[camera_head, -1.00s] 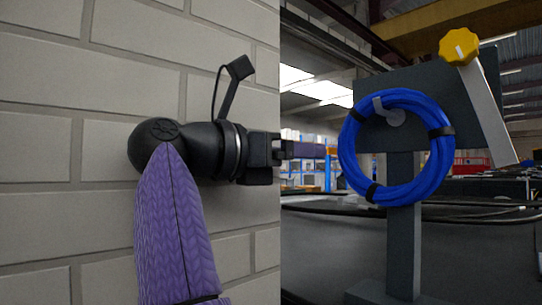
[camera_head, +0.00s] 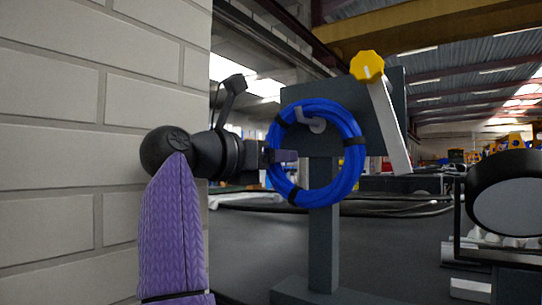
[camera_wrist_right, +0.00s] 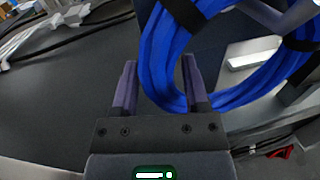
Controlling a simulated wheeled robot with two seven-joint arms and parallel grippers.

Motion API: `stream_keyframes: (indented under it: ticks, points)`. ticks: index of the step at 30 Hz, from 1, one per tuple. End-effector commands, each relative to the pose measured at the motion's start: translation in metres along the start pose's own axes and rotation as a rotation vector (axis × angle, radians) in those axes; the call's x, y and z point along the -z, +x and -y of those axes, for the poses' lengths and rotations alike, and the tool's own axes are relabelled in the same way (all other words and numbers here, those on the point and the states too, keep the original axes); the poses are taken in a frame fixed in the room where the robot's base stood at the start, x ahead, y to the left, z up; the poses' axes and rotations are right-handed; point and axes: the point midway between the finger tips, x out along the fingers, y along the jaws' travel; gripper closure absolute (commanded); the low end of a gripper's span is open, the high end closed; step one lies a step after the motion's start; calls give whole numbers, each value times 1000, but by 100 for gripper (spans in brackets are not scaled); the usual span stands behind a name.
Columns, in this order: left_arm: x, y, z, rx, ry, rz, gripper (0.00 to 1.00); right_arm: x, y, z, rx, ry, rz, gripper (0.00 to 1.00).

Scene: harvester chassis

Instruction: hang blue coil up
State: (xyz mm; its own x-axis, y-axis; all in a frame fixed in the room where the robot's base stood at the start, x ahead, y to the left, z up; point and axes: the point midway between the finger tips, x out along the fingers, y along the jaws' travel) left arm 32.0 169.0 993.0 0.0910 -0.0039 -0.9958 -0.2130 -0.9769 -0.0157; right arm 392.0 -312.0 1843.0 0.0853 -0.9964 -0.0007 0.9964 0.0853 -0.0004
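The blue coil (camera_head: 353,170) with black bands hangs on a light peg (camera_head: 316,124) on the dark stand's board (camera_head: 380,110) in the head view. My left gripper is not in view.
A yellow knob (camera_head: 367,66) on a pale bar (camera_head: 390,125) stands to the right of the coil. A white brick wall (camera_head: 60,150) fills the left. Black cables (camera_head: 415,208) lie behind the stand. A dark round part (camera_head: 505,200) is at the far right.

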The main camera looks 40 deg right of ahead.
Motion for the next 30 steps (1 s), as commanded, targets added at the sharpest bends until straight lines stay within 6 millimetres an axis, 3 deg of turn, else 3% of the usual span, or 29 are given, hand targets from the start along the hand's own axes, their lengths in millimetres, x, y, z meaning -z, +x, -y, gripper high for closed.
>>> stream_keyframes:
  ticks: [1,6,8,18,30]
  points:
    - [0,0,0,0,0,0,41,0,0,0,0,0,0,55]
    - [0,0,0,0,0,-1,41,0,0,0,0,0,0,91]
    - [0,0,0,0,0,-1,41,0,0,0,0,0,0,100]
    - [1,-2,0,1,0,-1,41,-2,0,0,0,0,2,100]
    - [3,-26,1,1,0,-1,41,-28,0,0,1,0,2,100]
